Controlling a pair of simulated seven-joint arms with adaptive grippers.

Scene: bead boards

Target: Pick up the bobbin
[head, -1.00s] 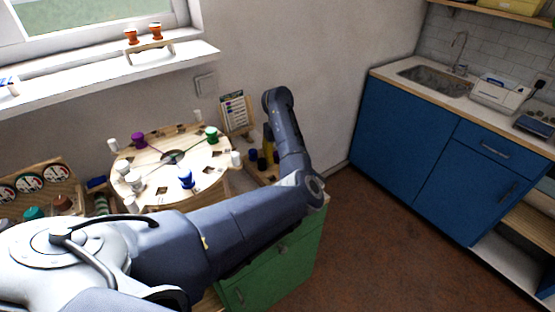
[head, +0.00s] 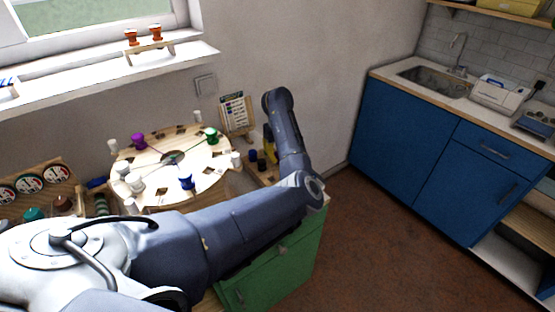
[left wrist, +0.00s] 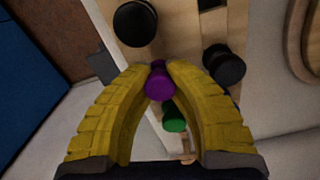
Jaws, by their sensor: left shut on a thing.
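My left gripper (left wrist: 160,72) has yellow ribbed fingers, and they close around a purple bobbin (left wrist: 158,84) in the left wrist view. A green bobbin (left wrist: 174,118) shows just below it in that view, between the fingers. Black bobbins stand to either side, one at the upper left (left wrist: 135,23) and one at the right (left wrist: 224,64). In the head view the yellow fingers of the left gripper (head: 268,143) show only in part behind my arm, over a small wooden rack. The held bobbin cannot be made out there. My right gripper is not in view.
A round wooden board (head: 205,180) with white, purple, green and blue bobbins lies left of my gripper. A card on a stand (head: 236,112) stands behind the rack. Dials (head: 30,182) are at the left. A green cabinet (head: 285,265) is below my arm.

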